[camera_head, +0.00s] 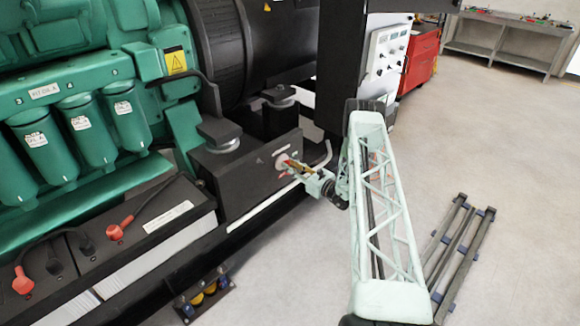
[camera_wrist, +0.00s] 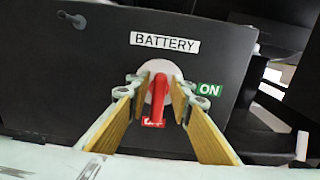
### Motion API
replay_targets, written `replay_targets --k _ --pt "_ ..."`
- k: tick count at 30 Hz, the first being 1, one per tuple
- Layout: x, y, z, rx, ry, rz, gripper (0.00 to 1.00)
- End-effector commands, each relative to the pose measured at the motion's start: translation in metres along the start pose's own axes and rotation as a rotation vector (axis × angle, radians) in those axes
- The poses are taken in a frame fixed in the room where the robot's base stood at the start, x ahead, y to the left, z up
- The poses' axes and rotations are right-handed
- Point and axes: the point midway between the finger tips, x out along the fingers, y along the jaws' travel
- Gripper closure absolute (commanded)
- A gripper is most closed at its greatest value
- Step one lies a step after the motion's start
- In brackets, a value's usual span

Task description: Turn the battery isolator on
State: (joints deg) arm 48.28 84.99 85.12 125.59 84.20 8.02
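The battery isolator is a red handle (camera_wrist: 156,103) on a pale round base (camera_wrist: 159,72) fixed to a black panel. The handle points down in the wrist view. A white "BATTERY" label (camera_wrist: 165,43) sits above it, and a green "ON" label (camera_wrist: 209,90) lies to its right. My gripper (camera_wrist: 159,98) is open, with a tan-padded finger on each side of the handle and small gaps visible between. In the head view my gripper (camera_head: 300,167) reaches the black box (camera_head: 240,180) from the right and partly hides the isolator (camera_head: 283,160).
Batteries with red and black terminals (camera_head: 115,232) lie left of the box. A green engine (camera_head: 60,60) fills the left. A white control panel (camera_head: 385,55) and a red cabinet (camera_head: 421,62) stand behind. Open floor lies to the right, with a slatted rack (camera_head: 462,245) on it.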

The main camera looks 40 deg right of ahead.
Motion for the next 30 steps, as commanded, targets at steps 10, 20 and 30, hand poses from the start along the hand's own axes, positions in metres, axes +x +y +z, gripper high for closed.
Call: replay_targets --k 10,20,30 --pt "-0.0003 0.0001 -0.0002 -0.001 0.0 0.0 0.98" --pt "-0.0003 0.0011 -0.0013 -0.055 0.0 0.0 0.98" --pt "0.0001 0.0031 -0.002 -0.236 0.0 0.001 0.98"
